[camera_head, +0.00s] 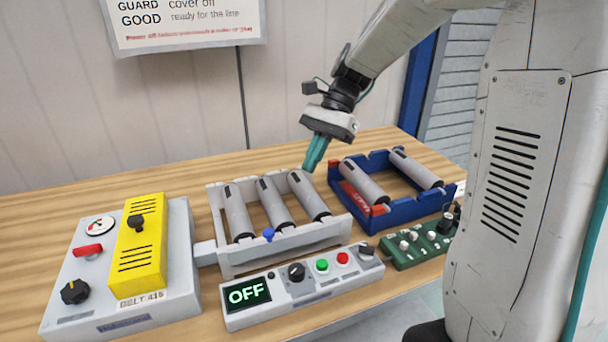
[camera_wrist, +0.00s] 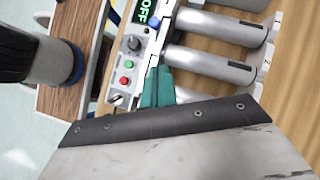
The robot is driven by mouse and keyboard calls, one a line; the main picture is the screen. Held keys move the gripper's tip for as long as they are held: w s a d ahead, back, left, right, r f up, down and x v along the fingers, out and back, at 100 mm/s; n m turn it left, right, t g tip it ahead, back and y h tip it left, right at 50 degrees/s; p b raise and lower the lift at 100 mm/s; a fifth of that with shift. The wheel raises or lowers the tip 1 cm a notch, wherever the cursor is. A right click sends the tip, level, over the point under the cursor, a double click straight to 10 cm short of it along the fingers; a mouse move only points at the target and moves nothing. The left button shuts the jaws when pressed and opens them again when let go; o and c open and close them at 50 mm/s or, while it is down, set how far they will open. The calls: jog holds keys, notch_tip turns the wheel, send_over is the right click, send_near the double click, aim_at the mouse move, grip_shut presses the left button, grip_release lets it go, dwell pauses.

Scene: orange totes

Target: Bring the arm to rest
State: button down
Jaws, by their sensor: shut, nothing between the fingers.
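My gripper (camera_head: 314,152) is shut and empty, its teal fingers pointing down above the back end of the grey roller frame (camera_head: 284,258). In the wrist view its teal fingers (camera_wrist: 157,88) show together in front of the frame's rollers. The frame holds several grey rollers (camera_head: 274,203) side by side. My arm reaches in from the upper right. I cannot tell the exact gap between the fingertips and the rightmost roller of the frame.
A blue tray (camera_head: 375,221) with two rollers stands at the right. A grey control box (camera_head: 300,285) reading OFF is in front. A grey box with a yellow cover (camera_head: 138,245) stands left, a green board (camera_head: 419,243) right.

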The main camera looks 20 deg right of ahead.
jog(key=shift+r, duration=0.1)
dwell(0.5)
jog(key=s+r+n+t+h, duration=0.1)
jog(key=s+n+t+h, duration=0.3)
jog(key=s+n, duration=0.9)
jog(key=s+h, duration=0.3)
jog(key=s, duration=0.6)
jog(key=shift+s, duration=0.4)
jog(key=shift+d, duration=0.1)
